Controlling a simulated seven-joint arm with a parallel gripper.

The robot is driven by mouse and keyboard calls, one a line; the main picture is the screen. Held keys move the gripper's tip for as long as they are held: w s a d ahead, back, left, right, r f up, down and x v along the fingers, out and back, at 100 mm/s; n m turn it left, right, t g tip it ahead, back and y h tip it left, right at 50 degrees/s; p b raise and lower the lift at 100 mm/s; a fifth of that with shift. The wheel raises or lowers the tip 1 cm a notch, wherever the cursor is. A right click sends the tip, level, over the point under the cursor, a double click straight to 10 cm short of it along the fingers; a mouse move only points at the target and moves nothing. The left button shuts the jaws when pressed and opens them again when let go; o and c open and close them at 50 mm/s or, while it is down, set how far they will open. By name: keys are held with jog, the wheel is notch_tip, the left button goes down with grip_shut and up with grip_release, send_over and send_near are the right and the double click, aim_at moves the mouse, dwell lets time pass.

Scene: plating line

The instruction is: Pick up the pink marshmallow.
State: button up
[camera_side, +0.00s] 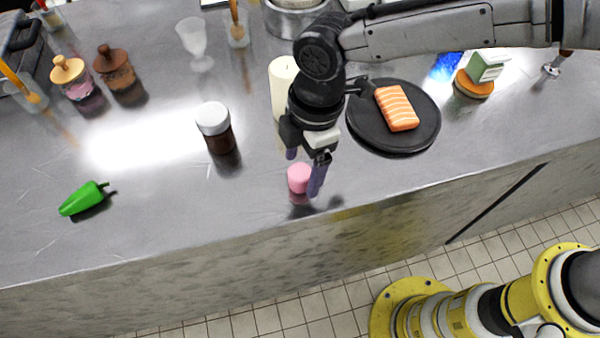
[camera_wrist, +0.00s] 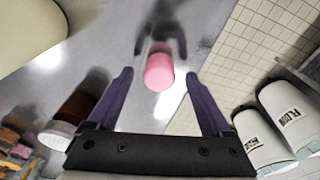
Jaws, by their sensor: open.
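The pink marshmallow (camera_side: 300,178) stands on the steel counter close to its front edge. In the wrist view the marshmallow (camera_wrist: 159,71) lies ahead of the fingertips, in line with the gap between them. My gripper (camera_side: 305,172) is open and points down at the marshmallow, with one finger on either side of it in the side view. The wrist view shows both purple fingers of my gripper (camera_wrist: 158,78) spread apart with nothing between them. I see no contact with the marshmallow.
A cream cylinder (camera_side: 281,90) stands just behind my gripper. A dark plate (camera_side: 424,135) with a salmon piece (camera_side: 397,108) lies to the right. A white-lidded jar (camera_side: 215,128) and a green pepper (camera_side: 84,198) are to the left. The counter (camera_side: 160,225) is clear between pepper and marshmallow.

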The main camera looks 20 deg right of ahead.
jog(key=shift+a+f, duration=0.15)
jog(key=shift+f, duration=0.65)
jog(key=shift+c, duration=0.3)
jog(key=c, duration=0.8)
jog(key=shift+r, duration=0.1)
